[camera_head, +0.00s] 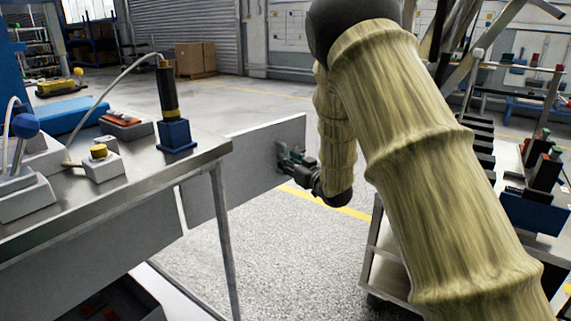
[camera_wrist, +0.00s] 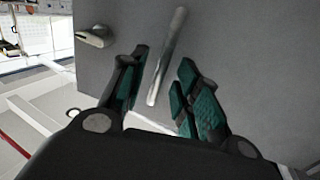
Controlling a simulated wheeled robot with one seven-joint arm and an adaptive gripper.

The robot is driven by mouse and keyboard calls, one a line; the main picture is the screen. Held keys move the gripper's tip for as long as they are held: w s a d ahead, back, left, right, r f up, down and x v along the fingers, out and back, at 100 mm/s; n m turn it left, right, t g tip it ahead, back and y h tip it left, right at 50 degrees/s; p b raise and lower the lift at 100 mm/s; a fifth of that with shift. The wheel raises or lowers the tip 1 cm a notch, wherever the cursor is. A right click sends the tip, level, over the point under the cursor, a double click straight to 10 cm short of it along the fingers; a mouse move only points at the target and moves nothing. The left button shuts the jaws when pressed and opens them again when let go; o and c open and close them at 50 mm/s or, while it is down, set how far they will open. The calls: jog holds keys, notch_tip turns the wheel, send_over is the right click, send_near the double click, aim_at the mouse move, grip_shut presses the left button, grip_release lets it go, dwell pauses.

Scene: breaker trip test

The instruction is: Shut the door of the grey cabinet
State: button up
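The grey cabinet door (camera_head: 245,160) stands open in the head view, a flat panel jutting out past the end of the metal bench. My gripper (camera_head: 287,157) is at the door's face near its right end. In the wrist view the door (camera_wrist: 235,50) fills most of the picture, with a pale bar handle (camera_wrist: 167,55) on it. My gripper (camera_wrist: 163,62) is open, its green-padded fingers on either side of the handle, with visible gaps on both sides. The cabinet's inside is mostly hidden below the bench.
A small pale fitting (camera_wrist: 95,37) sticks out of the door left of the handle. The bench (camera_head: 200,160) carries a blue block with a black-and-yellow post (camera_head: 170,110) near its corner. A cart (camera_head: 385,255) stands at right, partly behind my arm. Floor between is clear.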

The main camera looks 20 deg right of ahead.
jog(key=shift+x, duration=1.2)
grip_shut()
